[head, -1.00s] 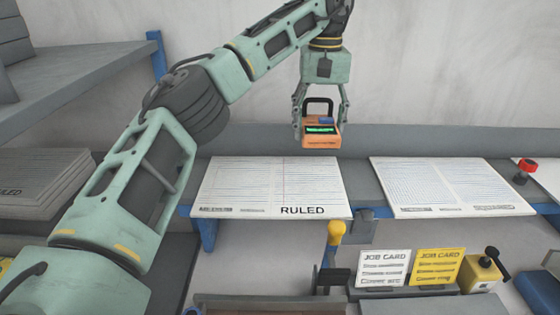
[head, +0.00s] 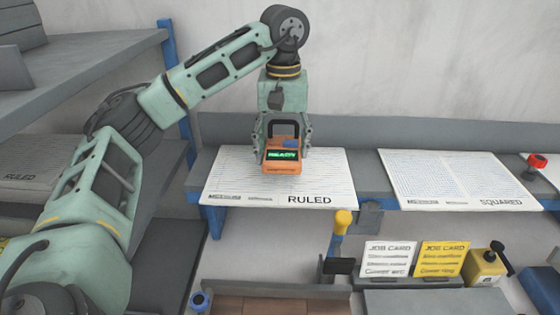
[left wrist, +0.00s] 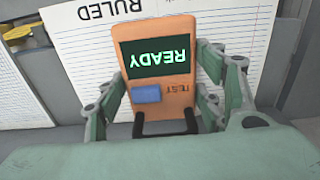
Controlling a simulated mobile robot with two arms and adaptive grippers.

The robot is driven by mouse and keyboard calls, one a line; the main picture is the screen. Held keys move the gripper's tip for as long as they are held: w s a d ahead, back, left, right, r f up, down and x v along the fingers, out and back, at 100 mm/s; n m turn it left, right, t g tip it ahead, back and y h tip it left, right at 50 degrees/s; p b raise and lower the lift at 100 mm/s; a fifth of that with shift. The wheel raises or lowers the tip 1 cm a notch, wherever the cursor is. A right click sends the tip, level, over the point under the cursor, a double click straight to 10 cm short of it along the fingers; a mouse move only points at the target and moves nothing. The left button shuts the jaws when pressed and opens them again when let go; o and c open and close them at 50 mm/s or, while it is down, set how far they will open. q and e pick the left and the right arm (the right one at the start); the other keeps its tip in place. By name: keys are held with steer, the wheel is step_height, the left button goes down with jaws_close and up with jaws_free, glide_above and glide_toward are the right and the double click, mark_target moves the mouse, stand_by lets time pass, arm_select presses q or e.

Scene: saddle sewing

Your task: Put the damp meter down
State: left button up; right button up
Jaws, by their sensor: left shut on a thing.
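The damp meter (head: 283,166) is a small orange device with a dark handle, a blue button and a lit green display. My left gripper (head: 284,150) points down and is shut on it, over the board marked RULED (head: 235,190). In the left wrist view the damp meter (left wrist: 180,95) sits between the fingers, its display reading READY upside down, with the RULED sheet (left wrist: 90,60) behind it. I cannot tell whether its underside touches the board. My right gripper is not in view.
A board marked SQUARED (head: 450,185) lies to the right on the same shelf. A red knob (head: 537,162) is at the far right.

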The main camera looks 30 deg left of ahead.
arm_select(q)
steer(key=shift+s+a+f, duration=0.1)
steer(key=shift+s+a, duration=0.1)
steer(key=shift+s, duration=0.1)
step_height(320, 180, down, 4)
steer(key=shift+r+p, duration=0.1)
steer(key=shift+p, duration=0.9)
steer(key=shift+f, duration=0.3)
steer(key=o, duration=1.4)
steer(key=shift+c, duration=0.2)
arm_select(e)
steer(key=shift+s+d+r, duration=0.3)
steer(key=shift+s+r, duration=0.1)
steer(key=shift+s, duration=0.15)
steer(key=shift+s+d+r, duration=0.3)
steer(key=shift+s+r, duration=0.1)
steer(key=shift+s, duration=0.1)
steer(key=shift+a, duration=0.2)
